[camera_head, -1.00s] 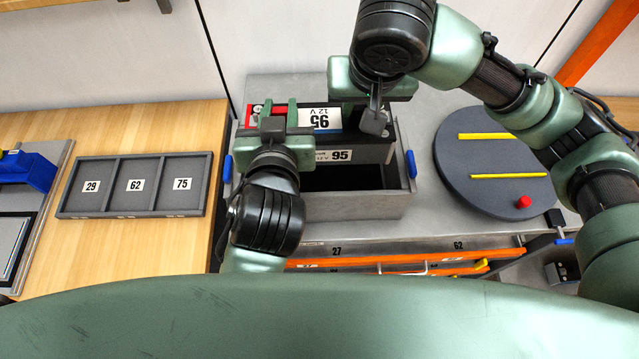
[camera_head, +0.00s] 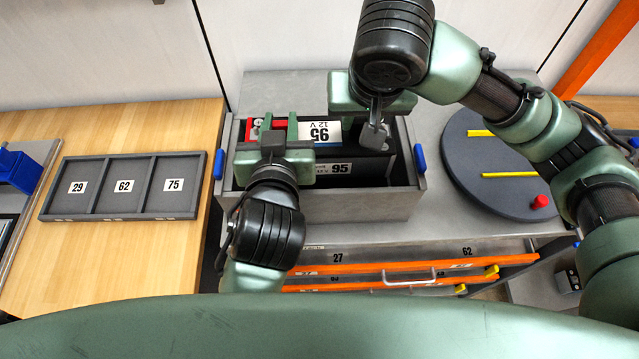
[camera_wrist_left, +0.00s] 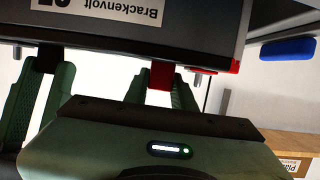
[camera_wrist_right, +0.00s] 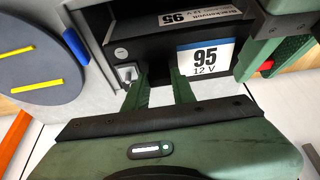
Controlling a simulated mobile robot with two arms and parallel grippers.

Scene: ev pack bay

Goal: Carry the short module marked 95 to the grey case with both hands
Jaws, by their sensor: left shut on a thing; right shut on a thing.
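The short module marked 95 (camera_head: 341,137) is dark, with a white and blue 95 12 V label on top and another 95 label on its near side. It is level, over the opening of the grey case (camera_head: 360,206); how deep it sits is hard to tell. My left gripper (camera_head: 273,130) is shut at its left end, by the red terminal (camera_wrist_left: 161,75). My right gripper (camera_head: 372,122) is shut at its right end, by a grey terminal piece (camera_wrist_right: 127,75). Part of the module's top is hidden by both grippers. The case has blue handles (camera_head: 420,158).
A three-slot tray marked 29, 62, 75 (camera_head: 125,214) lies on the wooden bench at left. A dark round turntable (camera_head: 500,200) with yellow strips and a red knob stands at right. Orange-edged drawers (camera_head: 350,268) are below the case. My right arm spans the upper right.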

